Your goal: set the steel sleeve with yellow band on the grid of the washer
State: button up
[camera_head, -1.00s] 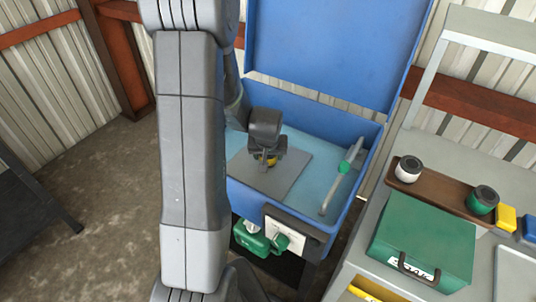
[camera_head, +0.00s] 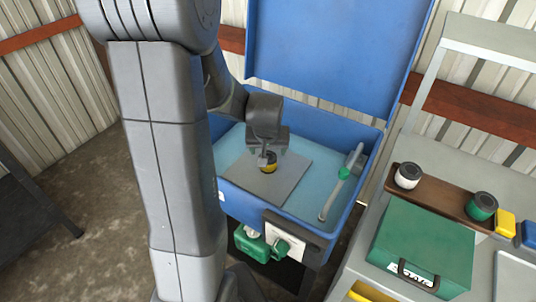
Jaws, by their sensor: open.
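The blue washer (camera_head: 312,255) stands with its lid up, and its basin is light blue inside. The grid (camera_head: 283,188) is a flat grey plate in the basin. The steel sleeve with yellow band (camera_head: 269,168) is on the grid, near its back half, and looks upright. My gripper (camera_head: 265,160) is open just above and at the sleeve's top. A finger hides part of the sleeve, so I cannot tell whether they touch.
A pipe with a green part (camera_head: 344,173) rises at the basin's right side. A grey bench at right holds a green case (camera_head: 424,245) and a brown rack (camera_head: 443,201) with two cans. A green container (camera_head: 250,242) sits below the basin's front.

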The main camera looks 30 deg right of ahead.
jog(key=shift+v, duration=1.8)
